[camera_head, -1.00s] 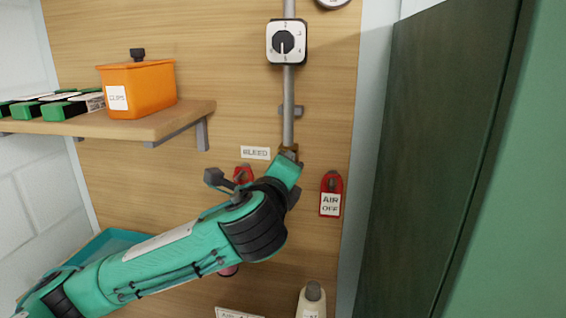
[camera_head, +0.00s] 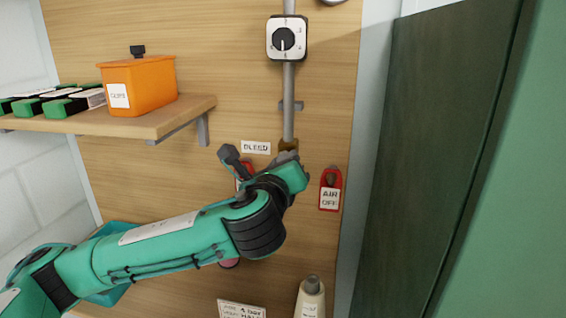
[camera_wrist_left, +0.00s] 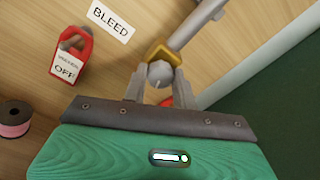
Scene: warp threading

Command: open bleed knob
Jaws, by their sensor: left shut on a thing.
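The bleed knob (camera_wrist_left: 160,73) is a small grey knob on a brass fitting (camera_wrist_left: 161,52) at the lower end of a grey pipe (camera_head: 289,105). In the left wrist view it sits between the two fingers of my left gripper (camera_wrist_left: 152,84), which is shut on it. In the head view my left gripper (camera_head: 288,157) is at the foot of the pipe, and the gripper hides the knob. The white BLEED label (camera_head: 256,147) is on the wall to the left of the pipe. My right gripper is not in view.
A white dial switch (camera_head: 286,39) is higher on the pipe. A red AIR OFF tag (camera_head: 330,190) hangs close to the right. A shelf (camera_head: 170,122) with an orange bin (camera_head: 150,87) juts out at left. A bottle (camera_head: 311,298) stands below.

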